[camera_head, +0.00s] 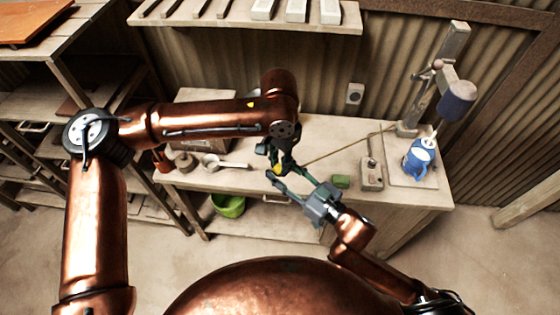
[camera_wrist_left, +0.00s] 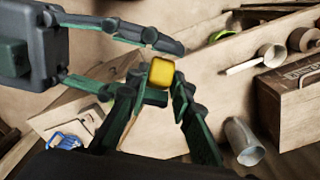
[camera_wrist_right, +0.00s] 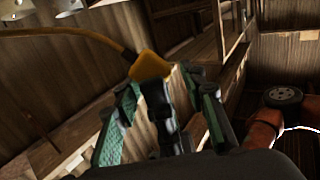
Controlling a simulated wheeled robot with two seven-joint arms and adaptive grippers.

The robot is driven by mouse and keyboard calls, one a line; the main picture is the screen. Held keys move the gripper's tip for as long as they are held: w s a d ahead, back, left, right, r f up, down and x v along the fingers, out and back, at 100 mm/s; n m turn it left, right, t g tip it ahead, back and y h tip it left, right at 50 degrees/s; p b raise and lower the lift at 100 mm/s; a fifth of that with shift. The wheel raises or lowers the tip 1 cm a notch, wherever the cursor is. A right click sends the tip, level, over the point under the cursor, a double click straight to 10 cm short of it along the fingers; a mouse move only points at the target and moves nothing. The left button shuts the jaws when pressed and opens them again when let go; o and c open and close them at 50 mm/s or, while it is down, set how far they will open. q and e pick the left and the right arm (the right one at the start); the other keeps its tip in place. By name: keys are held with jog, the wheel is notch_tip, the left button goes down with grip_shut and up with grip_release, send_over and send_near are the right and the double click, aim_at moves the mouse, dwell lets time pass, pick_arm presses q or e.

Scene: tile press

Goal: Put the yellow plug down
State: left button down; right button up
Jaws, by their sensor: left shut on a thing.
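The yellow plug (camera_head: 277,169) is held in the air near the front edge of the bench by my left gripper (camera_head: 280,167). In the left wrist view the plug (camera_wrist_left: 161,72) sits at the tips of the left fingers. My right gripper (camera_head: 277,178) is open, its fingers spread on either side of the plug. In the right wrist view the plug (camera_wrist_right: 150,67) is ahead of the right fingers, with its cable (camera_wrist_right: 75,34) running left. I cannot tell whether the right fingers touch the plug.
A white ladle (camera_head: 225,163) lies at left. A green bucket (camera_head: 230,205) stands below. A wall socket (camera_head: 354,93) is behind.

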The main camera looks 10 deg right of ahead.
pick_arm(q)
jog(key=shift+a+r, duration=0.1)
jog(key=shift+a, duration=0.05)
pick_arm(e)
jog(key=o, duration=0.3)
jog(key=shift+f, duration=0.1)
pick_arm(q)
jog(key=shift+a, duration=0.1)
pick_arm(e)
jog(key=shift+o, duration=0.2)
jog(key=shift+f, duration=0.1)
